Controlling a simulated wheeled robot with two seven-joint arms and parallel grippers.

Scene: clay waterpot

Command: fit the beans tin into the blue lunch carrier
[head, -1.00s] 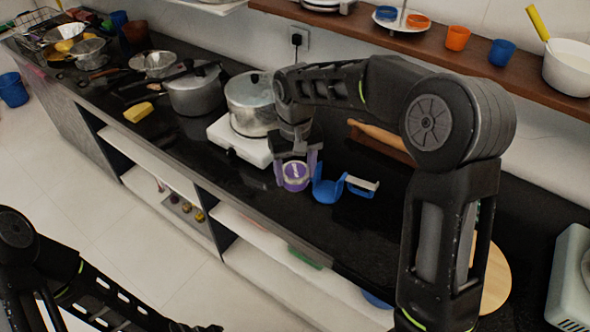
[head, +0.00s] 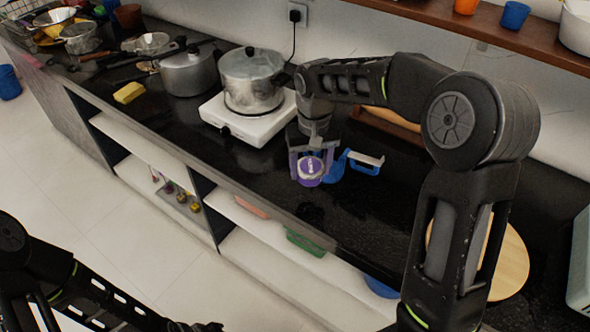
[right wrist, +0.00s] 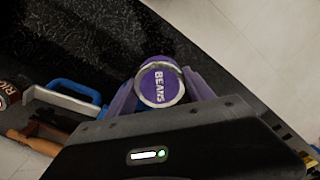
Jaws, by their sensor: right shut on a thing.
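The beans tin (head: 311,169), purple with a pale lid, is between the purple fingers of my right gripper (head: 312,162), which is shut on it. In the right wrist view the lid of the tin (right wrist: 160,83) reads BEANS, between the fingers. The blue lunch carrier (head: 338,168) with a white-barred handle part (head: 366,160) is on the black counter, just right of the tin and partly behind it.
A white hotplate (head: 236,124) with a steel pot (head: 252,82) stands left of the gripper. A wooden rolling pin (head: 391,120) lies behind the carrier. A round wooden board (head: 512,262) is at right. The counter's front edge is close to the tin.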

